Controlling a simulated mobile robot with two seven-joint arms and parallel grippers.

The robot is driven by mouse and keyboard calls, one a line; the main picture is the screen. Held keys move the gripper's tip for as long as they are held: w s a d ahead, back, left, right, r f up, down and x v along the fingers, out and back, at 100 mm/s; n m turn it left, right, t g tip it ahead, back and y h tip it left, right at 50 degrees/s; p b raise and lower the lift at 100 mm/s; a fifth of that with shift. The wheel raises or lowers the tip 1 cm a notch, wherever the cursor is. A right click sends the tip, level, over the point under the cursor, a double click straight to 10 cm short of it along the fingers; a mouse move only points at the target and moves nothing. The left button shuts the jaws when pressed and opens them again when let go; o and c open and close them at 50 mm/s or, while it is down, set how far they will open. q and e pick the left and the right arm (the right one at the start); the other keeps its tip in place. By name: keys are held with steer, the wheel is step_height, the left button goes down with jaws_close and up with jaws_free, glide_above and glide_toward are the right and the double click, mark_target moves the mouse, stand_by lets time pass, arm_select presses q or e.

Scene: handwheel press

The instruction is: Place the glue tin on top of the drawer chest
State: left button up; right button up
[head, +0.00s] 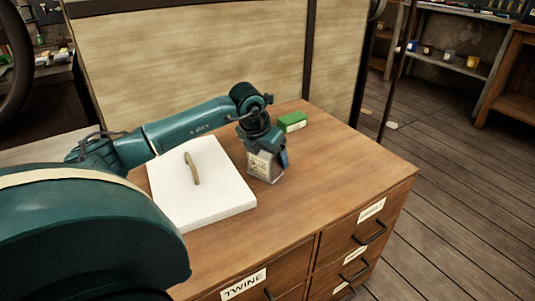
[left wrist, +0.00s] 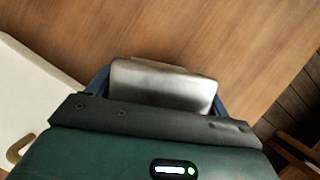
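The glue tin (head: 262,166), a grey metal can with a pale label, is upright over the brown top of the drawer chest (head: 310,185). Its base is at or just above the wood; I cannot tell if it touches. My left gripper (head: 270,158) points down from above with its blue fingers on both sides of the tin. In the left wrist view the tin's grey metal top (left wrist: 163,88) fills the space between the fingers (left wrist: 160,92), with no clear gap. My right gripper is out of view.
A white slab (head: 225,197) with a tan handle lies left of the tin. A small green box (head: 292,122) sits behind it. The chest top is clear to the right and front. A wooden panel (head: 190,55) stands behind; labelled drawers (head: 243,284) face front.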

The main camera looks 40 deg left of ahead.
arm_select(q)
steer(key=o, duration=0.4)
steer(key=shift+s+r, duration=0.1)
steer(key=shift+r, duration=0.45)
steer(key=p+v, duration=0.3)
steer(key=v, duration=0.8)
steer(key=shift+s, duration=0.15)
